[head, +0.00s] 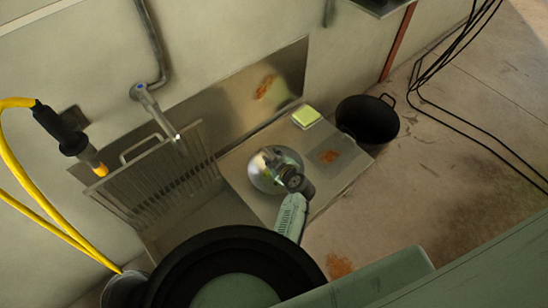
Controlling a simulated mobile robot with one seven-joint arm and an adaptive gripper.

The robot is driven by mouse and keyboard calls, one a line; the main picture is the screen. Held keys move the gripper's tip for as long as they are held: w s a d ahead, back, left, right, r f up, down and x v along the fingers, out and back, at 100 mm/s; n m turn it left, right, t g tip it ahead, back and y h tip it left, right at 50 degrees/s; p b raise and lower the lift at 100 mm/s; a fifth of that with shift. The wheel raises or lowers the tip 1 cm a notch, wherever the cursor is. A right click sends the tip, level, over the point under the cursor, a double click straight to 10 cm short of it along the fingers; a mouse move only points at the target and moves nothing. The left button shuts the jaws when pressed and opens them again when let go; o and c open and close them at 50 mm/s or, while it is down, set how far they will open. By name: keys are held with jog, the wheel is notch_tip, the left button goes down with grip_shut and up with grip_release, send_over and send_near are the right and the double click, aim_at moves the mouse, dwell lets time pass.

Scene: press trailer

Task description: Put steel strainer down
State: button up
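The steel strainer (263,176) appears as a shiny, round, bowl-like thing over the flat metal counter (318,178). My gripper (290,180) is a small dark shape at the strainer's right side, at the end of my pale green arm. It overlaps the strainer's right edge in the picture. The fingers are too small and dark to tell whether they are open or closed on the rim. I cannot tell whether the strainer rests on the counter or hangs just above it.
A yellow-green sponge (306,116) lies at the counter's back edge. A black bucket (367,122) stands to the right. A slatted metal rack (155,182) and a tap (158,112) are on the left. A yellow cable (40,210) hangs at far left. Bare counter shows right of the strainer.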

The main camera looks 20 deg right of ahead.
jog(key=b+v, duration=0.2)
jog(key=v, duration=1)
